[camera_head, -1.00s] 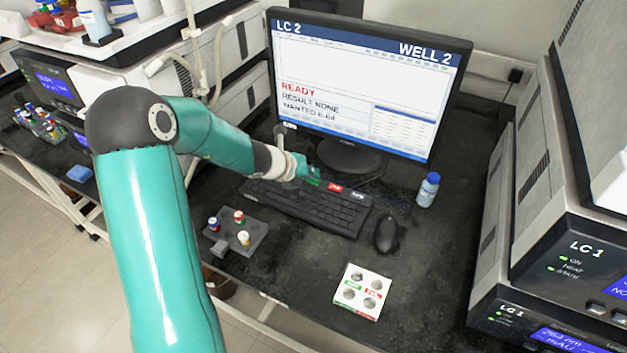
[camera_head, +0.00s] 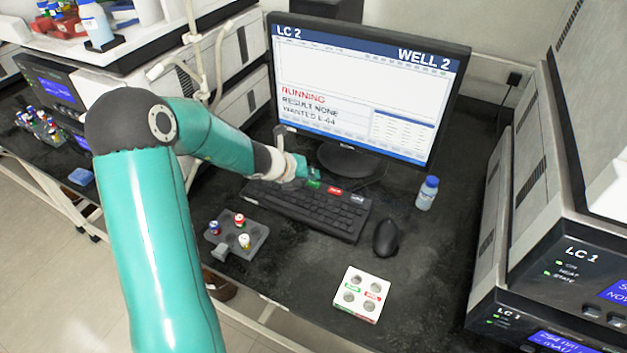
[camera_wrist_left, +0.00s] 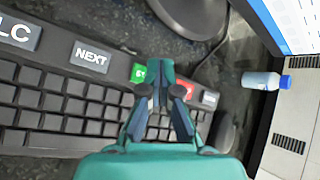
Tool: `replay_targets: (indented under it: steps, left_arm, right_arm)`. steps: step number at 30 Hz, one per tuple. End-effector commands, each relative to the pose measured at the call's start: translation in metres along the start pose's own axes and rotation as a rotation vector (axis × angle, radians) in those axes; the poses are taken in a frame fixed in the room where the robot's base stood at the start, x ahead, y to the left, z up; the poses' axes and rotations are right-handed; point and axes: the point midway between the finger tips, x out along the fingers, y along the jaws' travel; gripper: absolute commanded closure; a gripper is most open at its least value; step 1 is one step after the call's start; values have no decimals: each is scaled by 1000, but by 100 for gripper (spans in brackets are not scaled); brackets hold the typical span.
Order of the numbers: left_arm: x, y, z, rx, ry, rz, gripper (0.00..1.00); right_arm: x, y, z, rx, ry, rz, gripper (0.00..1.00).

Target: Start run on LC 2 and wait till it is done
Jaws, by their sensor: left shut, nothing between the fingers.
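The monitor (camera_head: 365,75) shows "LC 2", "WELL 2", a red "RUNNING", "RESULT NONE" and a "WANTED" value too small to read surely. The black keyboard (camera_head: 305,208) lies in front of it, with a green key (camera_head: 313,183) and a red key (camera_head: 334,189) along its back edge. My left gripper (camera_head: 302,168) is shut and empty, close by the green key. In the left wrist view its fingertips (camera_wrist_left: 154,80) partly cover the green key (camera_wrist_left: 138,72), and the red key (camera_wrist_left: 185,87) lies just right. My right gripper is out of view.
A grey rack (camera_head: 236,241) with a few capped vials and a white holder (camera_head: 362,294) with round wells stand on the bench. A mouse (camera_head: 386,238) and a blue-capped bottle (camera_head: 428,192) stand right of the keyboard. The LC 1 instrument (camera_head: 560,225) fills the right side.

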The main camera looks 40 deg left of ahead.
Motion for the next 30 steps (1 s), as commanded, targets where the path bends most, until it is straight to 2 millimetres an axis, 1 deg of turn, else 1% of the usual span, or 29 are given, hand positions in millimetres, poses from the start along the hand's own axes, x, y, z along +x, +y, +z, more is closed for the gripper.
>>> replay_targets:
  steps: [1,11,14,27,30]
  left_arm:
    - [-2,-2,2,0,0,0,100]
    - [-2,-1,2,0,-1,0,100]
    - [-5,-3,4,0,-1,0,100]
    - [-35,-25,25,-1,-1,0,100]
    - [-38,-27,28,-1,-1,0,100]
  right_arm:
    - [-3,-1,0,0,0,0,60]
    - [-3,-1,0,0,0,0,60]
    - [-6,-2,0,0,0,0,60]
    - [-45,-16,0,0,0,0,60]
    - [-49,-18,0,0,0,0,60]
